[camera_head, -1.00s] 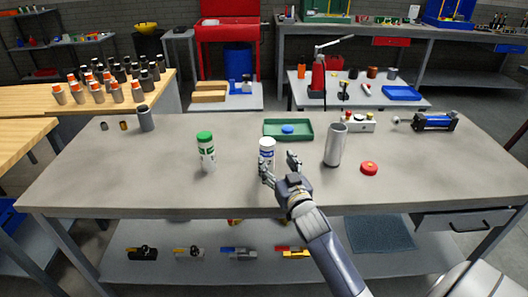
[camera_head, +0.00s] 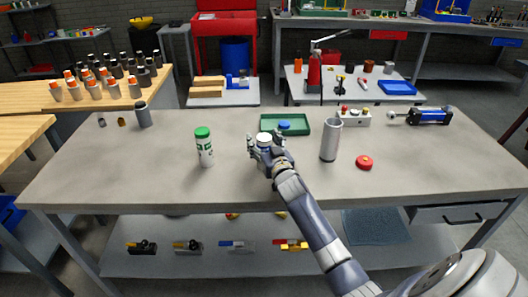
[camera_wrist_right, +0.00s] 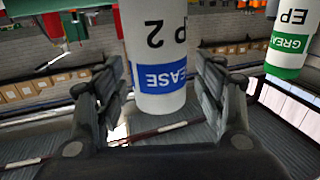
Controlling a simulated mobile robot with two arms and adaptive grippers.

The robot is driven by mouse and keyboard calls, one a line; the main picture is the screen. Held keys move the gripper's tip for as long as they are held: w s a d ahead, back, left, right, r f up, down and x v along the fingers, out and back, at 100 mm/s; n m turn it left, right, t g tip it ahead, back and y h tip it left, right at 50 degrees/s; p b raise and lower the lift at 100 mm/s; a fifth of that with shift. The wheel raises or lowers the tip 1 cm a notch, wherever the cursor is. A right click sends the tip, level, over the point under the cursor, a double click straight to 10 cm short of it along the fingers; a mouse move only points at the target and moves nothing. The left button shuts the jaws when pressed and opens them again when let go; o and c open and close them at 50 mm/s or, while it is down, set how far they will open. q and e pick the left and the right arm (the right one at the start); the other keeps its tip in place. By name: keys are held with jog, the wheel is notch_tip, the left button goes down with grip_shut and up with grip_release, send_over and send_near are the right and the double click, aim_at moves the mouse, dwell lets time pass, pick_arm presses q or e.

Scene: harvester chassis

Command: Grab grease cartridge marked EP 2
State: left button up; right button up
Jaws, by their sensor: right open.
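The white cartridge with a blue band (camera_wrist_right: 165,75) reads "GREASE" and "P 2" in the right wrist view, upside down there. It stands between the two fingers of my right gripper (camera_wrist_right: 165,100), which are open on either side of it. In the head view my right gripper (camera_head: 264,145) hides most of this cartridge; only its white top (camera_head: 264,137) shows. A second white cartridge with a green cap (camera_head: 204,147) stands upright on the bench to the left. It also shows in the right wrist view (camera_wrist_right: 291,42), with "EP" readable. My left gripper is not in view.
A green tray (camera_head: 305,132) with a blue disc lies just behind the gripper. The bench's (camera_head: 120,175) left front is clear.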

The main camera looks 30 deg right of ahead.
jog(key=shift+r, duration=0.1)
jog(key=c, duration=1.3)
jog(key=shift+c, duration=0.2)
